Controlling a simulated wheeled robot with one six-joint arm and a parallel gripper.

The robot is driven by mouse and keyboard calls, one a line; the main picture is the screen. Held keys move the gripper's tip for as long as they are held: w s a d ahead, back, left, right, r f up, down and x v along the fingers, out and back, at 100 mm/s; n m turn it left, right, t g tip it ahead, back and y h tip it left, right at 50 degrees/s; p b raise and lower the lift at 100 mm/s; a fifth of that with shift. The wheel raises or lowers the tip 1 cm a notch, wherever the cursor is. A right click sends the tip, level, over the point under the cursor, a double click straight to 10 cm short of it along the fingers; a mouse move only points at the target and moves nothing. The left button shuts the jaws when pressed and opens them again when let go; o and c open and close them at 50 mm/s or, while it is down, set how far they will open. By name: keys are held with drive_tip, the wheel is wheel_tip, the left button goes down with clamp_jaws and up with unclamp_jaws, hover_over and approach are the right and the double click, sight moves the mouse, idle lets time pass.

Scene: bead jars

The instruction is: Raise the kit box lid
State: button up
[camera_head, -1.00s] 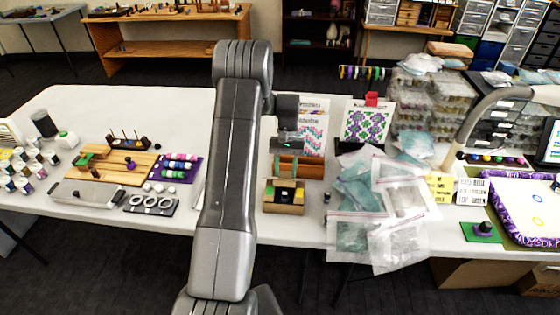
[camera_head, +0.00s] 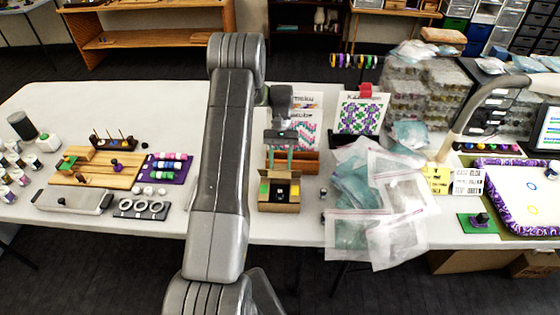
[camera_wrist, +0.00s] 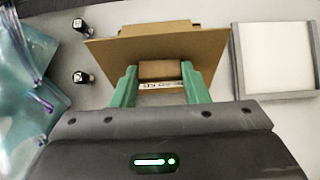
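The kit box (camera_head: 279,206) is a small cardboard box near the table's front edge. Its inside shows from the front in the head view, with yellow, black and green contents. In the wrist view a broad brown cardboard panel, which looks like the lid (camera_wrist: 210,50), spreads beyond the fingertips and hides the contents. My gripper (camera_head: 282,160) is just behind the box, pointing down. In the wrist view its two green fingers (camera_wrist: 160,84) are spread apart, with a small brown piece and a printed white label between them. Whether they touch it is unclear.
Clear plastic bags (camera_head: 375,205) lie close to the right of the box. Pattern cards (camera_head: 358,114) stand behind. Two small dark objects (camera_wrist: 81,27) lie beside the panel. A pale tray (camera_wrist: 275,60) is on its other side. My arm hides some table.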

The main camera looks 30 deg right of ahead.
drive_tip(key=o, duration=0.5)
drive_tip(key=shift+c, duration=0.2)
drive_tip(key=v, duration=1.3)
drive_tip(key=shift+r+p, duration=0.3)
drive_tip(key=shift+w+d, duration=0.15)
drive_tip(key=shift+c, duration=0.2)
